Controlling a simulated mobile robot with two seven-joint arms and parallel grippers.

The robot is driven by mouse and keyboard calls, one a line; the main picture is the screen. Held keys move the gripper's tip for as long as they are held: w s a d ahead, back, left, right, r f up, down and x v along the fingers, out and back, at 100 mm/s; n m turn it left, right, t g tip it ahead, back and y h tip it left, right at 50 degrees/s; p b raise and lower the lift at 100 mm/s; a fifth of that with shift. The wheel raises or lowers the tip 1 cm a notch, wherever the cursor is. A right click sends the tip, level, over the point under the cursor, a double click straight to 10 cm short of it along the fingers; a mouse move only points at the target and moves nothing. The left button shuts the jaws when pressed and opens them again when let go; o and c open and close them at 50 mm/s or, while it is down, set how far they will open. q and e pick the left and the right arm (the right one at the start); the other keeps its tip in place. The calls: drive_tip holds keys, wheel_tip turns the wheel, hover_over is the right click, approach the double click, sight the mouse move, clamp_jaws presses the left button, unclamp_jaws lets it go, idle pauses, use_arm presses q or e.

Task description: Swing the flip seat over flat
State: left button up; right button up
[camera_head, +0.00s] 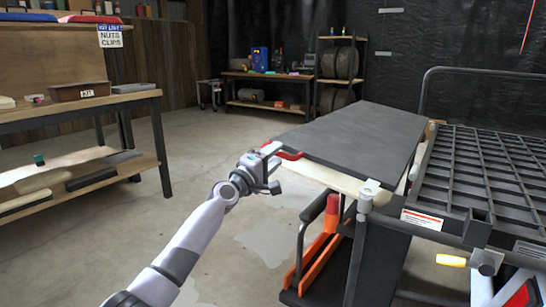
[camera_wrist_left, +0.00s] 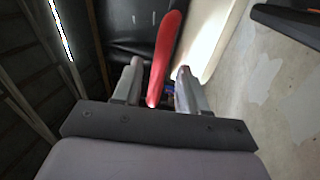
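The flip seat (camera_head: 355,135) is a long dark grey panel behind the cart, lying about level in the head view, with a cream layer (camera_head: 330,178) showing under its near edge. A red handle (camera_head: 290,155) sticks out from its left edge. My left gripper (camera_head: 272,152) is at this handle. In the left wrist view, the red handle (camera_wrist_left: 164,55) runs between my two fingers (camera_wrist_left: 160,78), with gaps on both sides, so the gripper looks open around it. The dark and cream layers also show there. My right gripper is not in view.
The cart's black grid rack (camera_head: 480,175) and rail fill the right. Below the seat are a black armrest frame and an orange bracket (camera_head: 315,250). A workbench (camera_head: 80,110) stands at left; shelves are at the back. The floor between is clear.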

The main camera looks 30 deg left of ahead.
use_arm(q)
drive_tip(key=shift+s, duration=0.1)
drive_tip(key=p+v, duration=0.3)
drive_tip(key=v, duration=0.4)
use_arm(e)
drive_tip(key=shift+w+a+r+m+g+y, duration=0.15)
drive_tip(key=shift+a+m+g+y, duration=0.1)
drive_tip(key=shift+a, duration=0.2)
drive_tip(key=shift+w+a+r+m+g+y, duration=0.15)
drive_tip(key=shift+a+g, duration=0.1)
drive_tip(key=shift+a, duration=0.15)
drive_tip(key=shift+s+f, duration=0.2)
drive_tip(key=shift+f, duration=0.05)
